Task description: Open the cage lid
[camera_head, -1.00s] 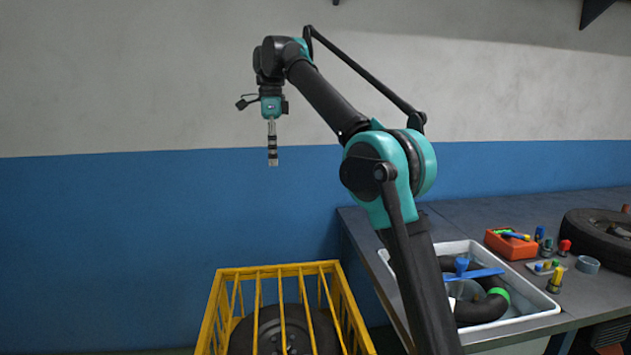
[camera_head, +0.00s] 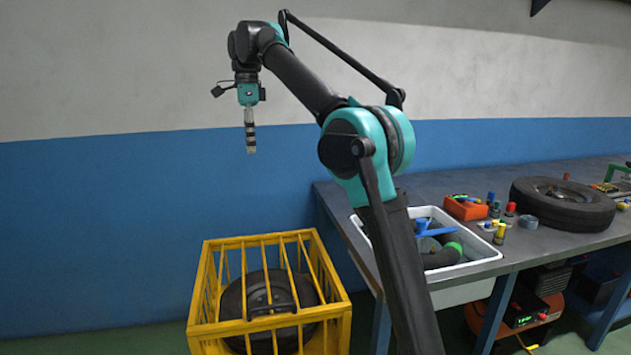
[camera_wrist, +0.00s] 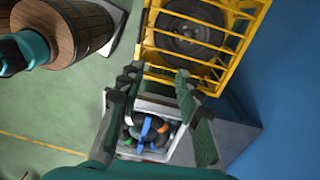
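The yellow cage (camera_head: 330,310) stands on the floor at the lower left of the head view. Its barred lid (camera_head: 282,238) appears shut over a dark tire (camera_head: 235,298). A dark handle (camera_head: 270,308) shows near the front of the top. My gripper (camera_head: 250,150) hangs pointing down, well above the cage and touching nothing. In the wrist view my gripper (camera_wrist: 158,82) has its two fingers spread apart with nothing between them. The yellow cage (camera_wrist: 150,25) lies beyond the fingertips at the top of that view.
A grey workbench (camera_head: 435,185) stands right of the cage, bearing a white bin (camera_head: 480,258), an orange box (camera_head: 465,207) and a tire (camera_head: 560,203). A blue and grey wall rises behind. A wooden barrel (camera_wrist: 85,28) shows in the wrist view. Green floor is clear left of the cage.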

